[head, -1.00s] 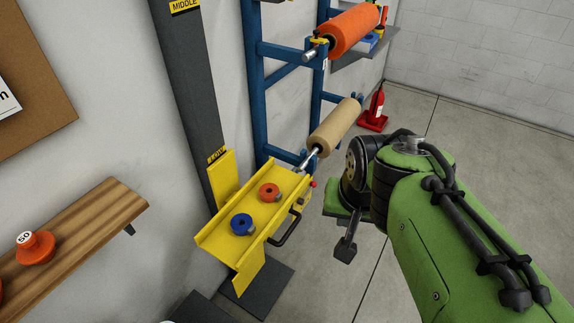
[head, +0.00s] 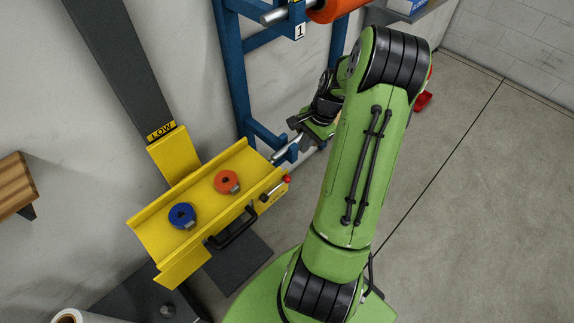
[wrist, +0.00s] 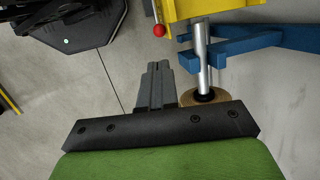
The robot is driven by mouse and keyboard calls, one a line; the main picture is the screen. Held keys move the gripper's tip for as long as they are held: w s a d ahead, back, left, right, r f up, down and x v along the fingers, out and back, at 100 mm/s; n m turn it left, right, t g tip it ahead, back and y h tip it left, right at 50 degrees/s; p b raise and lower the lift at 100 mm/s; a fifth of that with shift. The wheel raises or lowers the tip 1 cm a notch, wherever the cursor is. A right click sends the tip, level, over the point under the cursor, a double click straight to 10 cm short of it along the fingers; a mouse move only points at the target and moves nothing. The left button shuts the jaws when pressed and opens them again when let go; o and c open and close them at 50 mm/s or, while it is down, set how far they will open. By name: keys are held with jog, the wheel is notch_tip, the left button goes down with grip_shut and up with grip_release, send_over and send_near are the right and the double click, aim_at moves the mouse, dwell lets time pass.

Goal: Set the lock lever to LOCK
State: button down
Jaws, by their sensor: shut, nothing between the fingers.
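The lock lever (head: 287,180) is a small red ball knob on a short stem at the right end of the yellow tray (head: 150,222). The red knob also shows in the wrist view (wrist: 159,31), at the top beside the tray's yellow edge. Its LOCK marking is not readable. My gripper (head: 294,124) is above and slightly right of the knob in the head view, apart from it. In the wrist view its fingers (wrist: 156,68) are shut and empty, pointing up toward the knob, with a gap between them.
The tray carries a blue disc (head: 182,215) and an orange disc (head: 227,181), with a black handle (head: 232,230) on its front. A blue rack (head: 231,60) with metal bars stands close to my gripper.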

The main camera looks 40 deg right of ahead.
aim_at(288, 177)
jog(key=b+x, duration=0.4)
jog(key=x, duration=1)
jog(key=shift+s+b, duration=0.1)
jog(key=shift+b, duration=0.25)
jog(key=shift+f, duration=0.1)
